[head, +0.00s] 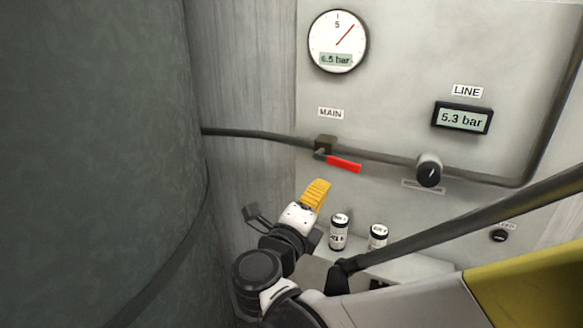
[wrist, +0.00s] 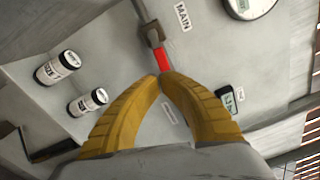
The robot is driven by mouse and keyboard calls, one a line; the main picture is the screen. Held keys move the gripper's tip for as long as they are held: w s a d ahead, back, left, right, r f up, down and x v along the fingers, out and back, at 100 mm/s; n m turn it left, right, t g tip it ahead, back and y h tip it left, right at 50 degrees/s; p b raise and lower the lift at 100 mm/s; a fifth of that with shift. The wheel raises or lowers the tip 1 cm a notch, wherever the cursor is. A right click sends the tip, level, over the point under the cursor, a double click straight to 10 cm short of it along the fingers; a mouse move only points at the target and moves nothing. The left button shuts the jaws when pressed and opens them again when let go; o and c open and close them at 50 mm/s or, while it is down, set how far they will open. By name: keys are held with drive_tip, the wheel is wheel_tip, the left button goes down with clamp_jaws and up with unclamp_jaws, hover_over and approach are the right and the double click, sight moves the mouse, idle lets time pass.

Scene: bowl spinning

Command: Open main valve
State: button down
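The main valve (head: 325,145) sits on a dark pipe under a MAIN label. Its red lever handle (head: 345,164) points right and slightly down, roughly along the pipe. In the wrist view the red handle (wrist: 162,58) shows just beyond the fingertips, with the valve body (wrist: 154,36) above it. My gripper (head: 318,186) has yellow fingers and is below the handle in the head view, apparently apart from it. In the wrist view the two fingertips of my gripper (wrist: 162,76) meet, with nothing visible held between them.
A round gauge (head: 338,41) reads about 6.5 bar; the LINE display (head: 461,118) reads 5.3 bar. A black knob (head: 429,171) sits on the pipe to the right. Two labelled canisters (head: 339,233) (head: 378,237) stand on a ledge (head: 415,268). A large dark green surface (head: 90,150) fills the left.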

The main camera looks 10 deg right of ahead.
sight(343, 164)
wheel_tip(343, 164, down, 9)
drive_tip(key=d+m+t+h+b, duration=0.15)
drive_tip(key=m+b, duration=0.35)
drive_tip(key=m, duration=1.1)
drive_tip(key=w+d+r+b, duration=0.1)
drive_tip(key=w+d+r, duration=0.4)
drive_tip(key=w, duration=0.3)
drive_tip(key=shift+d+r, duration=0.4)
drive_tip(key=shift+r, duration=0.2)
drive_tip(key=shift+h, duration=0.25)
drive_tip(key=shift+d+r+p, duration=0.2)
drive_tip(key=shift+r+p, duration=0.3)
drive_tip(key=shift+r, duration=0.4)
